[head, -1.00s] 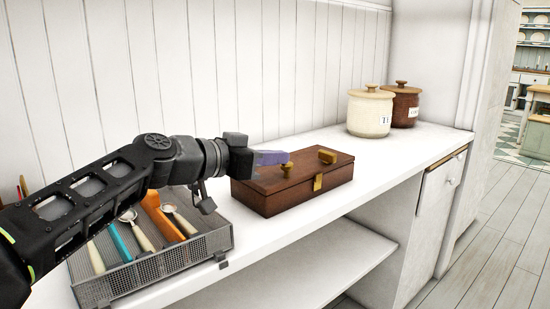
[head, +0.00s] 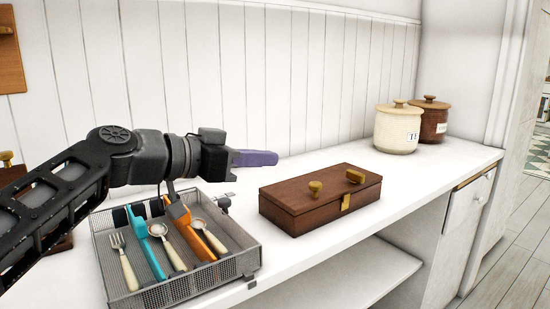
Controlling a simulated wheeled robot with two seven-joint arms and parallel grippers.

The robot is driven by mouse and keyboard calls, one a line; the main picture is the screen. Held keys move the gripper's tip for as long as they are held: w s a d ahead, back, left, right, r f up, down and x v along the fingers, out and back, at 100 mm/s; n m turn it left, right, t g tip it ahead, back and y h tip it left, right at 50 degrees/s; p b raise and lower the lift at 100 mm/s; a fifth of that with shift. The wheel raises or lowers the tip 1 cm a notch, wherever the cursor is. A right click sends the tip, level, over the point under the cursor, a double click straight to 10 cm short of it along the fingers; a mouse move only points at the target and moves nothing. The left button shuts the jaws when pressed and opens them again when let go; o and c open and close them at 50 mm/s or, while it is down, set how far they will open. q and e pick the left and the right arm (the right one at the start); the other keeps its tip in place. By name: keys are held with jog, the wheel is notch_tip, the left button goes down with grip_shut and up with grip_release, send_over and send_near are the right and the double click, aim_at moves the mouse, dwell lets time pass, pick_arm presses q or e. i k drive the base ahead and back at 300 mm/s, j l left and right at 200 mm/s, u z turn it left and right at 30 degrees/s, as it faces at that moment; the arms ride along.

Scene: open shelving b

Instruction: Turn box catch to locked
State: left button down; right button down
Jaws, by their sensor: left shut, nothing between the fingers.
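The dark wooden box (head: 296,213) sits closed on the white counter, right of centre in the head view. On its lid are two brass pieces: a knob-like catch (head: 315,187) and a flat, bar-like one (head: 355,176). A brass plate (head: 346,201) is on its front face. My left gripper (head: 272,158), with purple fingers, is shut and empty. It is up and to the left of the box, apart from it. My right gripper does not show.
A mesh tray (head: 254,261) of cutlery stands left of the box, under my left arm. A cream canister (head: 397,130) and a brown canister (head: 434,121) stand at the back right. The counter (head: 400,178) is clear between box and canisters.

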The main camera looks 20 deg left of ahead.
aim_at(355, 177)
jog(key=k+l, duration=0.25)
jog(key=k, duration=0.25)
jog(key=k+l, duration=0.2)
jog(key=k, duration=0.25)
